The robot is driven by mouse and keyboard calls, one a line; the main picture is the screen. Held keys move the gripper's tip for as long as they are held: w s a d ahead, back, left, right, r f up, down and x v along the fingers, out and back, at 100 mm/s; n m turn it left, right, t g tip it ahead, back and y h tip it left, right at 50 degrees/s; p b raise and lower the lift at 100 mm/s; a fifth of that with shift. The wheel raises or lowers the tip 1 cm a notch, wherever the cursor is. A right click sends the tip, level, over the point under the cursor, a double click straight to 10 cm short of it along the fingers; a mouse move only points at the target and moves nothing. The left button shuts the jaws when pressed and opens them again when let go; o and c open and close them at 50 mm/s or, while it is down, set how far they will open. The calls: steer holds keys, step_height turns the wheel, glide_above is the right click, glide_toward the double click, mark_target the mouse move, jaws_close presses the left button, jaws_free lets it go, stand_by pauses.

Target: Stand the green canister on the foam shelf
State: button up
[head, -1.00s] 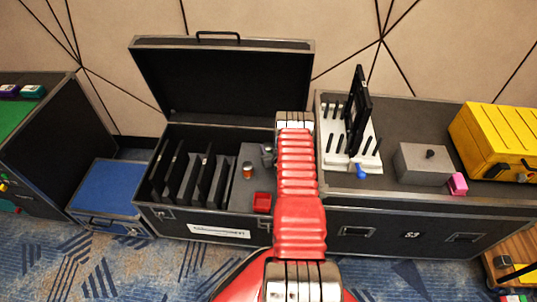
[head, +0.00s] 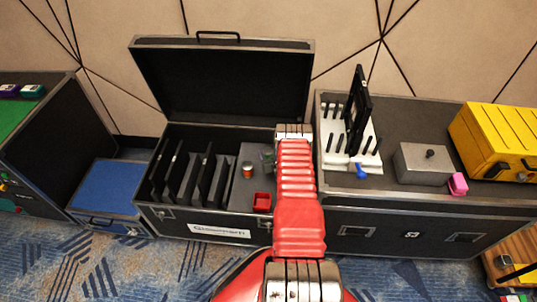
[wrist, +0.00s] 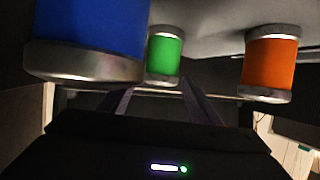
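In the wrist view the green canister (wrist: 164,56), with silver end caps, is just beyond and between the tips of my gripper (wrist: 158,90). The dark fingers are spread apart and nothing is clearly held. A blue canister (wrist: 88,38) is large and close at upper left, and an orange canister (wrist: 270,62) is at right. In the head view the orange canister stands on the grey foam shelf (head: 238,196) in the open case. A greenish patch shows beside my arm, which hides most of my gripper there.
A red open box (head: 262,202) sits at the shelf's front. Black upright panels (head: 188,180) fill slots to the left. The raised lid (head: 225,80) stands behind. At right, another case carries a white rack (head: 340,145), a grey block (head: 422,163) and a yellow case (head: 495,140).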

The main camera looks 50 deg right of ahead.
steer(key=shift+o, duration=0.2)
steer(key=shift+r, duration=0.1)
steer(key=shift+v, duration=1)
steer(key=v, duration=1)
